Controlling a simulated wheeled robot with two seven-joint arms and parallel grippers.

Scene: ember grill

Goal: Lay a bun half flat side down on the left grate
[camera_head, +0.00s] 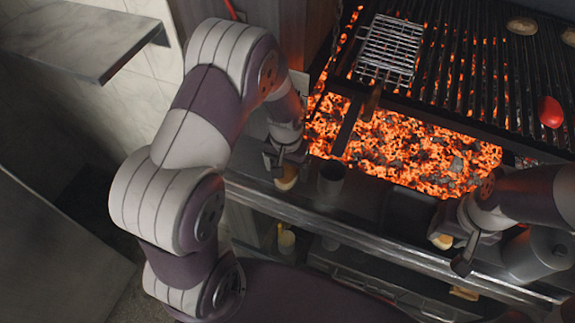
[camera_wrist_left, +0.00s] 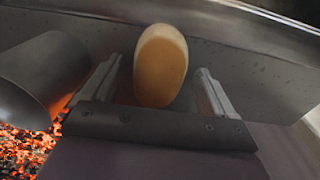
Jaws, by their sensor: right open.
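A pale bun half (camera_head: 287,178) is at my left gripper (camera_head: 283,157), by the front ledge left of the coals. In the left wrist view the bun half (camera_wrist_left: 160,65) is on edge between the two fingers of the left gripper (camera_wrist_left: 158,75); the fingers are open, with a gap visible on both sides. My right gripper (camera_head: 462,245) is open near the front right ledge, beside another pale round piece (camera_head: 442,241). Dark grate bars (camera_head: 455,60) lie over glowing coals at the back. A wire rack with a handle (camera_head: 390,48) lies on their left part.
Glowing coals (camera_head: 400,150) lie open in front of the grate. A dark cup (camera_head: 331,178) stands on the ledge right of my left gripper; it shows close at left in the wrist view (camera_wrist_left: 45,75). A red item (camera_head: 550,112) and brown patties (camera_head: 522,26) lie on the right bars.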

